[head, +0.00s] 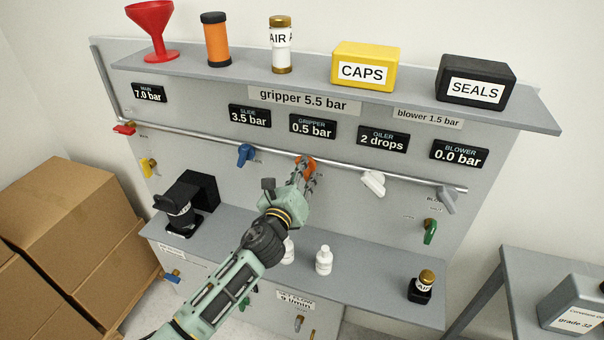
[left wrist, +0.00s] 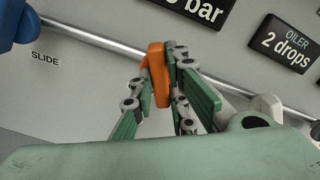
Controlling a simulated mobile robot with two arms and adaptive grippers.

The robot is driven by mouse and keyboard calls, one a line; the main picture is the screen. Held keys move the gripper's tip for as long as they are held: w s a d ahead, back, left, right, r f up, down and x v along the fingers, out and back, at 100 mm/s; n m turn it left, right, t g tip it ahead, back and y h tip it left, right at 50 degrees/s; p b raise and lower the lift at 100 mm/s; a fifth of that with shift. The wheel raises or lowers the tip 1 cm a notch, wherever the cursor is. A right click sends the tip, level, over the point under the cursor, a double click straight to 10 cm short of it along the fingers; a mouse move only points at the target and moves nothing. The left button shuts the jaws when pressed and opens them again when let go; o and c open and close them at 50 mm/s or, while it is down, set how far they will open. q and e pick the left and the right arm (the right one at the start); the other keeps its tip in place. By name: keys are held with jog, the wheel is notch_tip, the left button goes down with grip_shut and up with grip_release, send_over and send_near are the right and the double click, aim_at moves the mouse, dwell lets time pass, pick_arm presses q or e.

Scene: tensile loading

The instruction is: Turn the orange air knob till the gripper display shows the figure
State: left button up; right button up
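The orange air knob (head: 305,163) sits on the pipe of the grey panel, below the gripper display (head: 313,126), which reads 0.5 bar. A label (head: 303,101) above reads "gripper 5.5 bar". My left gripper (head: 303,176) reaches up to the knob and partly covers it. In the left wrist view the orange knob (left wrist: 157,72) stands upright between the two fingers of my left gripper (left wrist: 162,88), which look closed against its sides. My right gripper is in neither view.
A blue knob (head: 246,154) is to the left of the orange one and a white knob (head: 373,183) to the right. The slide display (head: 249,116) reads 3.5 bar. Small white bottles (head: 324,260) stand on the lower shelf. Cardboard boxes (head: 80,225) stand at the left.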

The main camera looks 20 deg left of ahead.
pick_arm(q)
grip_shut()
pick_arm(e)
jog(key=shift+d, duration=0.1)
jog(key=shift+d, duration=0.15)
